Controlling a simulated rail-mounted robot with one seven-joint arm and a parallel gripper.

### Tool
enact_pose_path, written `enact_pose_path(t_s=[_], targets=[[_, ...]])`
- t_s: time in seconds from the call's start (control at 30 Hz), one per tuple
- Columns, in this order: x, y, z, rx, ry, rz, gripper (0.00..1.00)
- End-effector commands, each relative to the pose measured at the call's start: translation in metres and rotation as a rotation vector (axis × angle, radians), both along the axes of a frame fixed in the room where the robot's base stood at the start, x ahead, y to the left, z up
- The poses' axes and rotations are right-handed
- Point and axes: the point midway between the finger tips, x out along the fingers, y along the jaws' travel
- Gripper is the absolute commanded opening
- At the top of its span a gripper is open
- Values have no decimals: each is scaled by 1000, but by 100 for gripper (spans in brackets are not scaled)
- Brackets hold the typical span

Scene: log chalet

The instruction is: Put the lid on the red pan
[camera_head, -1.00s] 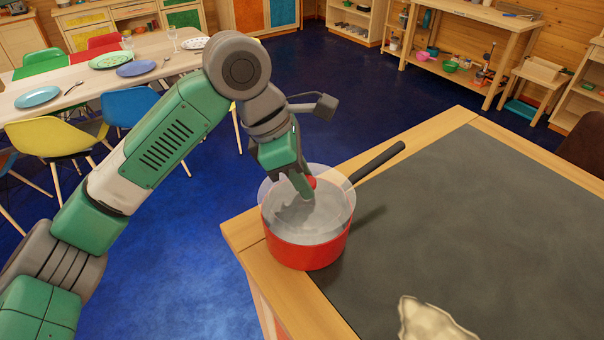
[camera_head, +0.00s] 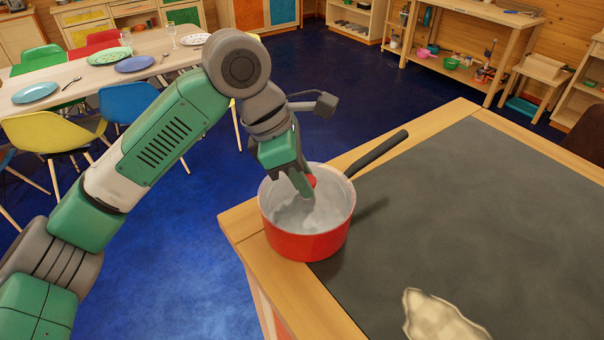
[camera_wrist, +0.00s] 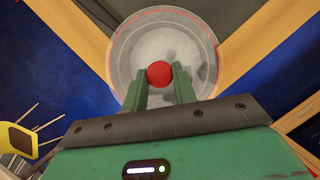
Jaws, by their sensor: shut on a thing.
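The red pan (camera_head: 308,246) stands upright at the near left corner of the table, its dark handle (camera_head: 376,154) pointing up and right. The clear lid (camera_wrist: 136,46) has a red knob (camera_wrist: 159,74), which also shows in the head view (camera_head: 312,181). My gripper (camera_wrist: 160,80) is shut on the knob, one finger on each side. The lid lies level with the pan's rim, and the two outlines nearly coincide in the wrist view. I cannot tell whether it rests fully on the rim. The glass is hard to make out in the head view.
The table (camera_head: 240,222) has a wooden border and a dark grey top (camera_head: 470,210), mostly clear. A pale checkered cloth-like thing (camera_head: 440,318) lies at its near edge. A dining table (camera_head: 80,84) with plates and coloured chairs stands at the left, beyond blue floor.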

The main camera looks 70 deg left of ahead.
Motion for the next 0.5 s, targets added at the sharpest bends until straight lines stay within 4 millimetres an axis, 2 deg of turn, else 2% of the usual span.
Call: enact_pose_path(t_s=[0.27,0.3,0.4,0.5], targets=[[0,0,0,0,-1,0,0],[0,0,0,0,-1,0,35],[0,0,-1,0,-1,0,53],[0,0,-1,0,0,0,53]])
